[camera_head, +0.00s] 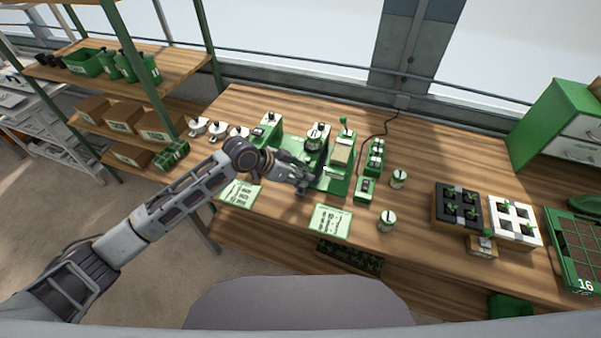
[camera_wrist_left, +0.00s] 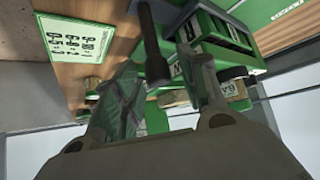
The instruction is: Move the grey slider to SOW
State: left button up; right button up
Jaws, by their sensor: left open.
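The green tray seeder (camera_head: 336,182) stands on the wooden bench, near the middle of the head view. My left gripper (camera_head: 303,183) is open at its front left side and hides part of it. In the left wrist view the two fingers of my left gripper (camera_wrist_left: 160,100) stand apart, with green machine parts beyond them. A dark grey post with a thicker end (camera_wrist_left: 153,45) shows between the fingers; I cannot tell whether it is the grey slider or whether a finger touches it. The SOW mark cannot be read. My right gripper is not in view.
Instruction cards (camera_head: 331,220) lie at the bench front. A small green switch box (camera_head: 365,189) and white-and-green jars (camera_head: 387,220) stand right of the machine. Black (camera_head: 447,219) and white (camera_head: 497,232) trays sit farther right. Shelves with boxes (camera_head: 155,75) stand at left.

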pick_arm(q)
jog(key=v, duration=1.1)
jog(key=shift+a+r, duration=0.2)
jog(key=shift+r, duration=0.05)
jog(key=shift+s, duration=0.1)
dwell(0.4)
